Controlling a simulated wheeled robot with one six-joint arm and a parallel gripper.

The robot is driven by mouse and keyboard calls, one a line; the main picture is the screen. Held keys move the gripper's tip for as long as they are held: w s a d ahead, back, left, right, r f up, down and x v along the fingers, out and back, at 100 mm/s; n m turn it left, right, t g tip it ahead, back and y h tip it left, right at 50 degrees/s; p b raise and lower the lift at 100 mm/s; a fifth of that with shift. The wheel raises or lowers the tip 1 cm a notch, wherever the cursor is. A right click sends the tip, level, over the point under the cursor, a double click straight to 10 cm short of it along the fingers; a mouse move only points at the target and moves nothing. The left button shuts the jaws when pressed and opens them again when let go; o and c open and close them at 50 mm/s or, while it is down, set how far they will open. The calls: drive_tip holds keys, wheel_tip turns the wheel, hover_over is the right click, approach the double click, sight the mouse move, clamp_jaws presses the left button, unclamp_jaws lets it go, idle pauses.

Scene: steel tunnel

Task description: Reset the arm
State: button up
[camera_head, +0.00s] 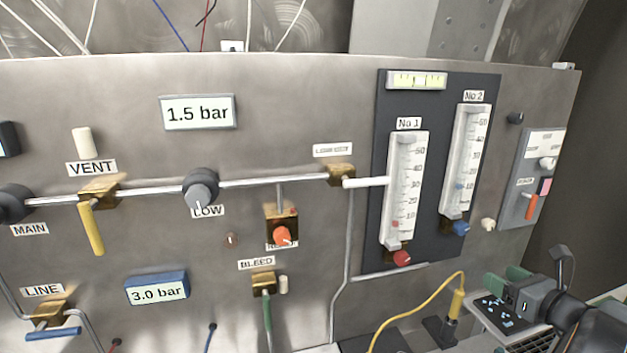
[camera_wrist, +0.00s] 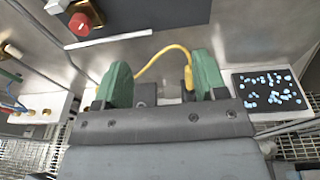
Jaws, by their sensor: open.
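My gripper (camera_wrist: 156,85) shows in the wrist view with its two green fingers spread wide apart and nothing between them. In the head view my gripper (camera_head: 507,284) is at the lower right, in front of the steel panel and beside a tray of blue pieces. Part of it is hidden by my own wrist. A yellow cable (camera_head: 405,314) with a yellow plug (camera_head: 457,303) stands to its left. In the wrist view the yellow cable (camera_wrist: 160,50) arches beyond the fingers.
The steel panel (camera_head: 330,90) carries pipes, valves, labels and displays. Two flow gauges (camera_head: 405,185) sit on a dark plate above my gripper. A red knob (camera_wrist: 79,24) shows in the wrist view. A dark tray with blue pieces (camera_wrist: 268,90) lies right of the fingers.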

drive_tip(key=s+a+f+n+g, duration=0.3)
drive_tip(key=a+f+n+g, duration=0.2)
drive_tip(key=a+n, duration=0.3)
drive_tip(key=s+a+f+n+g, duration=0.3)
drive_tip(key=a+f+n+g, duration=0.3)
drive_tip(key=n, duration=0.4)
drive_tip(key=s+a+r+n+h, duration=0.1)
drive_tip(key=s+a+r+n, duration=0.1)
drive_tip(key=a+n, duration=0.5)
drive_tip(key=s+a+r+n+h, duration=0.2)
drive_tip(key=s+a+n, duration=0.1)
drive_tip(key=a+n, duration=0.4)
drive_tip(key=shift+a+r+n+h, duration=0.2)
drive_tip(key=shift+a+n+h, duration=0.1)
drive_tip(key=shift+n, duration=0.5)
